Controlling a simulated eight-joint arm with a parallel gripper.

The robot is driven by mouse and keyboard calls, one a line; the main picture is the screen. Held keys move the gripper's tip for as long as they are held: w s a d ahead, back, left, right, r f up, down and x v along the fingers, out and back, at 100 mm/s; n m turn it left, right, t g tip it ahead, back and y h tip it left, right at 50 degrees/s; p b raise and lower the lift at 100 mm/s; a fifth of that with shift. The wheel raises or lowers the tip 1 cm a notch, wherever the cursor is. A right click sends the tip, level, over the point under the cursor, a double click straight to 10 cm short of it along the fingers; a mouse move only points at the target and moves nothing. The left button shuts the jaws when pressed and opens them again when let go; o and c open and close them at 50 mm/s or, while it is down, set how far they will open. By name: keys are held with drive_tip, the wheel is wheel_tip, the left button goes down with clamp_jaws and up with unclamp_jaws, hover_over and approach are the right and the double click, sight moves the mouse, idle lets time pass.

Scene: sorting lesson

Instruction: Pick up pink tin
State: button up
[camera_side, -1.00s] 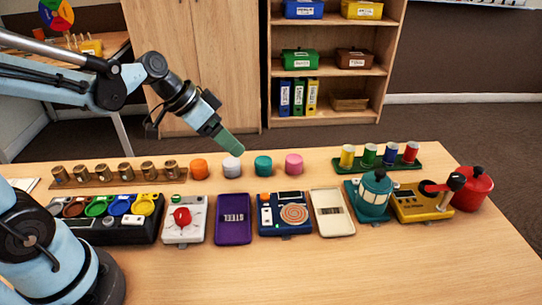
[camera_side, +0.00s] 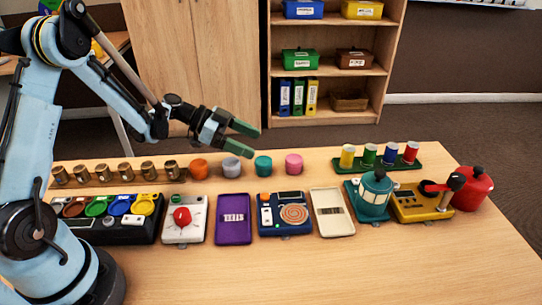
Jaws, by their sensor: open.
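The pink tin (camera_side: 294,164) stands upright on the table at the right end of a row of tins. The teal tin (camera_side: 263,166) stands just left of it, with a gap between them. My gripper (camera_side: 255,142) is open, with green fingers spread apart and nothing between them. It hangs above and behind the row, up and to the left of the pink tin, and touches no tin that I can see.
A green rack (camera_side: 378,165) with coloured cylinders is to the right. In front lie a purple case (camera_side: 233,219), a blue device (camera_side: 285,213) and a cream case (camera_side: 332,212). The table's front is clear.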

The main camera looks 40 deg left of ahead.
approach(294, 158)
drive_tip(key=shift+w+d+f, duration=0.25)
drive_tip(key=shift+d+f, duration=0.15)
drive_tip(key=shift+f, duration=0.05)
drive_tip(key=shift+w+d+f, duration=0.25)
drive_tip(key=shift+d+f, duration=0.15)
drive_tip(key=shift+f, duration=0.1)
drive_tip(key=shift+r+x, duration=0.2)
drive_tip(key=shift+x, duration=1.1)
drive_tip(key=shift+r+x, duration=0.15)
drive_tip(key=shift+x, duration=1.2)
drive_tip(key=shift+w, duration=0.15)
drive_tip(key=shift+c, duration=0.4)
drive_tip(key=c, duration=1.1)
